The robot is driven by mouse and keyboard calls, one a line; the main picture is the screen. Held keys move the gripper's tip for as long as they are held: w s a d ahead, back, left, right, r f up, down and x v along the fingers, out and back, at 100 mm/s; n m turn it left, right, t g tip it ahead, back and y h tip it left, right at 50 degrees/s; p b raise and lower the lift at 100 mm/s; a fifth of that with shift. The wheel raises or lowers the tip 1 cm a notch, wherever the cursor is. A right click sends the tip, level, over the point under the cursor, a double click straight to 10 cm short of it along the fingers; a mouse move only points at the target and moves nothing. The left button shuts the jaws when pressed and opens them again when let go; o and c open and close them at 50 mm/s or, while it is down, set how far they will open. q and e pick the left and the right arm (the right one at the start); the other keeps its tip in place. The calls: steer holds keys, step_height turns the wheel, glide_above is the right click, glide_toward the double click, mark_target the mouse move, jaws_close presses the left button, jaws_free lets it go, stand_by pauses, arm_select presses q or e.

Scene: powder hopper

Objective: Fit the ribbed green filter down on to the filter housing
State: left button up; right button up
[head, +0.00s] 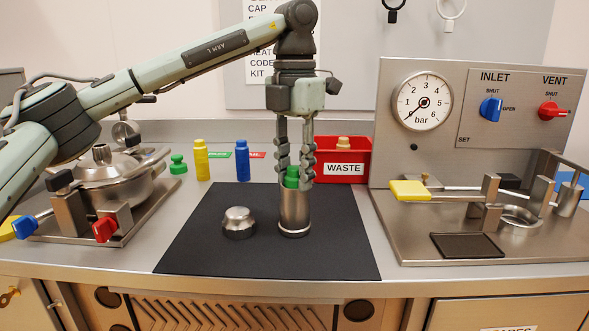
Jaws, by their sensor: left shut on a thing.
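The ribbed green filter (292,178) is between the fingers of my left gripper (293,165), which is shut on it. The fingers point straight down and hide the filter's sides. The filter housing (295,212) is an upright steel cylinder on the black mat, directly below the filter. The filter's lower end is at the housing's top rim; I cannot tell whether it is just above it or partly inside. My right gripper is not in view.
A domed steel cap (239,222) sits on the black mat (195,255), left of the housing. Yellow (202,162) and blue (242,161) bottles and a green object (178,164) stand behind. A red waste bin (343,160) is behind right; a gauge panel (450,110) stands farther right.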

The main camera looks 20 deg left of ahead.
arm_select(q)
steer(key=shift+f, duration=0.4)
steer(key=o, duration=1.2)
